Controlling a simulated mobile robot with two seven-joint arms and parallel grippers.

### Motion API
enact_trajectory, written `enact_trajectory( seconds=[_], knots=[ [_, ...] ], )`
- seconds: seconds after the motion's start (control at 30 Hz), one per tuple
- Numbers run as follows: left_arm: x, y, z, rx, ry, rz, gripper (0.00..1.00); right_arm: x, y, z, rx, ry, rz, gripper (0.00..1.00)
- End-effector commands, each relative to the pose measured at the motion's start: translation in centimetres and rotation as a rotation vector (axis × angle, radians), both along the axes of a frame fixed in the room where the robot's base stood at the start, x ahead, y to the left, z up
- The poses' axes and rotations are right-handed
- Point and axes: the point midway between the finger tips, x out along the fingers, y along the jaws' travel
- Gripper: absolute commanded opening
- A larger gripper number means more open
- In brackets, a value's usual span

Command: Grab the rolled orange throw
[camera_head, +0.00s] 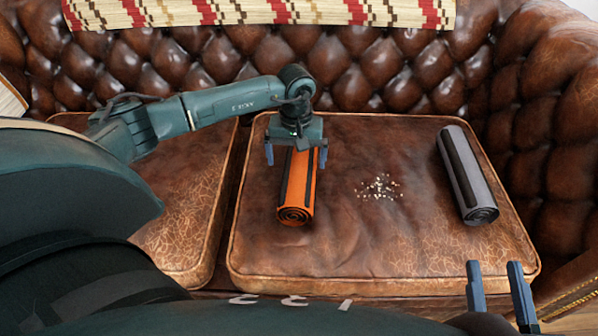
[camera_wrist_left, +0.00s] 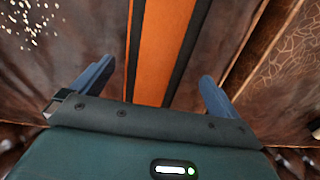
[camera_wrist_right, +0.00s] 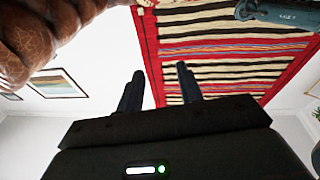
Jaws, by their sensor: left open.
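The rolled orange throw (camera_head: 298,188) lies on the brown leather seat cushion, orange with dark stripes, its spiral end facing me. My left gripper (camera_head: 296,155) is over its far part, with one finger on each side of the roll. In the left wrist view the throw (camera_wrist_left: 160,50) runs between the two open fingers (camera_wrist_left: 153,88), with a gap on each side. I cannot tell how far the fingertips reach down beside it. My right gripper (camera_head: 497,290) is open and empty in front of the sofa at the lower right; its fingers also show in the right wrist view (camera_wrist_right: 160,85).
A rolled grey throw (camera_head: 467,176) with a dark stripe lies at the right of the cushion (camera_head: 350,250). Pale crumbs (camera_head: 379,187) lie between the rolls. The tufted backrest (camera_head: 370,75) and armrest (camera_head: 560,120) bound the seat. A patterned blanket (camera_head: 260,12) hangs over the back.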

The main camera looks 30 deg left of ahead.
Motion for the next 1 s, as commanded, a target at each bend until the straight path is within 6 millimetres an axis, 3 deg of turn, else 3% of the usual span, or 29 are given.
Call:
enact_trajectory(
  seconds=[0.2, 0.3, 0.57, 1.0],
  knots=[
    [0.3, -0.6, -3.4, -0.002, 0.002, 0.000, 1.00, 0.0, 0.2, -1.1, 0.035, 0.008, 0.012, 0.36],
    [0.3, -0.5, -4.6, -0.001, 0.003, 0.001, 1.00, -0.1, 0.3, -0.7, 0.056, 0.007, 0.020, 0.36],
    [0.3, -0.5, -4.8, 0.000, 0.001, 0.000, 1.00, 0.0, 0.4, 0.4, 0.061, -0.013, 0.033, 0.36],
    [0.3, -0.5, -4.8, 0.000, 0.001, 0.000, 0.64, 0.0, 0.4, 0.0, 0.055, -0.006, 0.034, 0.36]
  ],
)
